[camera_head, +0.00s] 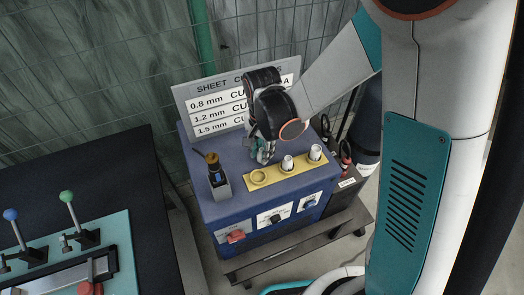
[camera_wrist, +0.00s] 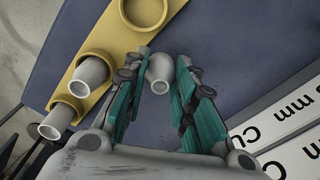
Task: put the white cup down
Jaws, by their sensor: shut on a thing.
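My gripper (camera_wrist: 161,80) is shut on the white cup (camera_wrist: 160,68), which shows between the teal fingertips in the wrist view. In the head view my gripper (camera_head: 263,152) points down above the blue cabinet top, behind the left end of the yellow holder (camera_head: 284,171). The cup is mostly hidden by the fingers there. The yellow holder (camera_wrist: 118,38) has three round seats. The left seat (camera_head: 259,177) looks empty. Two other white cups stand in the middle seat (camera_head: 287,163) and the right seat (camera_head: 315,152). I cannot tell whether the held cup touches the cabinet.
The blue cabinet (camera_head: 270,205) has a sheet current sign (camera_head: 205,97) at its back. A dark tool in a grey holder (camera_head: 217,175) stands at its left. A bench with levers (camera_head: 80,235) is at far left. Wire mesh (camera_head: 110,70) stands behind.

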